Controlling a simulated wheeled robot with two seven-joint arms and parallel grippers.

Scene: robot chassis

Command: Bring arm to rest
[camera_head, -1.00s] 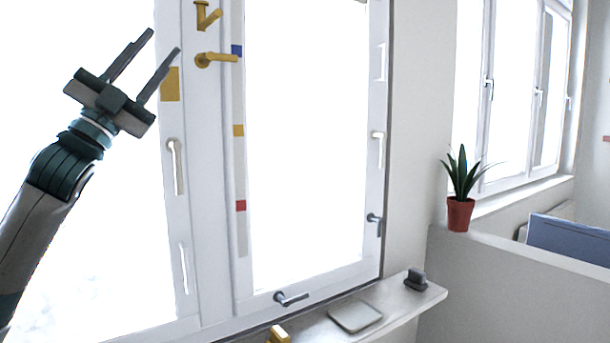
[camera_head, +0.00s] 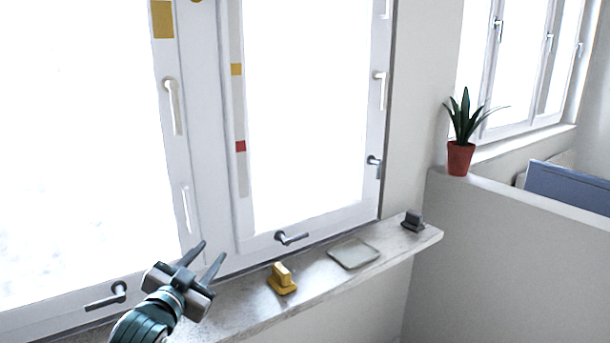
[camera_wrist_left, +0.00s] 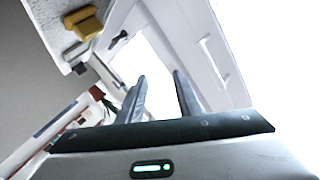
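My left gripper (camera_head: 207,259) is at the lower left of the head view, in front of the window frame and beside the sill. Its two dark fingers are apart with nothing between them. The fingers also show spread and empty in the left wrist view (camera_wrist_left: 160,92). My right gripper is not in view.
The sill (camera_head: 318,278) holds a yellow block-like piece (camera_head: 282,280), a flat pale tray (camera_head: 354,253) and a dark grey piece (camera_head: 412,221). Window handles (camera_head: 291,238) stick out from the frame. A potted plant (camera_head: 460,158) stands on the low wall (camera_head: 500,245) at right.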

